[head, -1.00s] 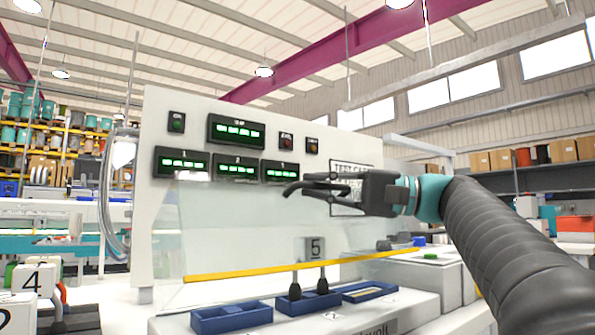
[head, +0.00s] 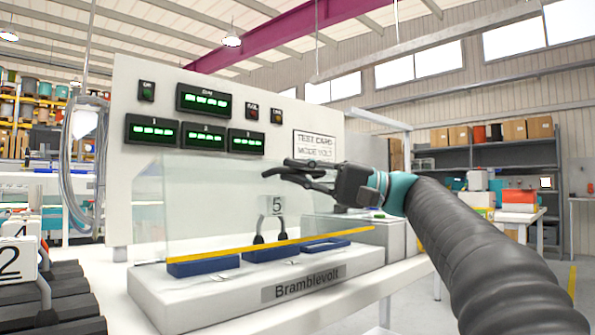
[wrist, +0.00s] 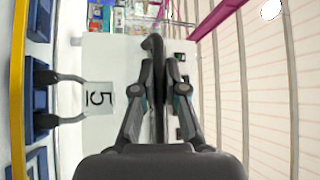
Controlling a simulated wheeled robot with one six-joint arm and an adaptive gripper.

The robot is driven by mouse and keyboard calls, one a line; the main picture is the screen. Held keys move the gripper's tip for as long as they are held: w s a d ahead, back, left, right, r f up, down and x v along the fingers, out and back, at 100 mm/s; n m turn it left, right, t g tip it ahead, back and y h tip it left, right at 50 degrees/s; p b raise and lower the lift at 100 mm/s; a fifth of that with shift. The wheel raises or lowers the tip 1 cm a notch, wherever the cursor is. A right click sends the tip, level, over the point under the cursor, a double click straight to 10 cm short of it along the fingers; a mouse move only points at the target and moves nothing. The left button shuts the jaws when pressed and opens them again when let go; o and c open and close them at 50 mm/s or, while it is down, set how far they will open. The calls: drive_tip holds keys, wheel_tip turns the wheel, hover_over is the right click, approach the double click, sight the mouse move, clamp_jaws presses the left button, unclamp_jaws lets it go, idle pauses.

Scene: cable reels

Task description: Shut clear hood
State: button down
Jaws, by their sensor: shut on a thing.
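The clear hood (head: 205,205) is a see-through sheet in front of the white test panel, with a yellow strip (head: 270,245) along its lower edge. The strip runs just over the blue trays (head: 205,266) on the white base (head: 250,290). It also shows upright at the left of the wrist view (wrist: 18,90). My gripper (head: 292,168) is at the hood's upper right. Its fingers (wrist: 158,95) are closed about a dark bar with a curved end (wrist: 152,43). The bar looks like a handle of the hood, but its joint to the sheet is not clear.
The white panel (head: 220,75) with green displays stands behind the hood. A grey box (head: 370,235) is right of the hood, below my arm. Numbered tags (head: 15,262) stand at the lower left.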

drive_tip(key=c, duration=1.5)
unclamp_jaws()
drive_tip(key=shift+w+d, duration=0.1)
drive_tip(key=shift+d, duration=0.05)
drive_tip(key=v, duration=1.2)
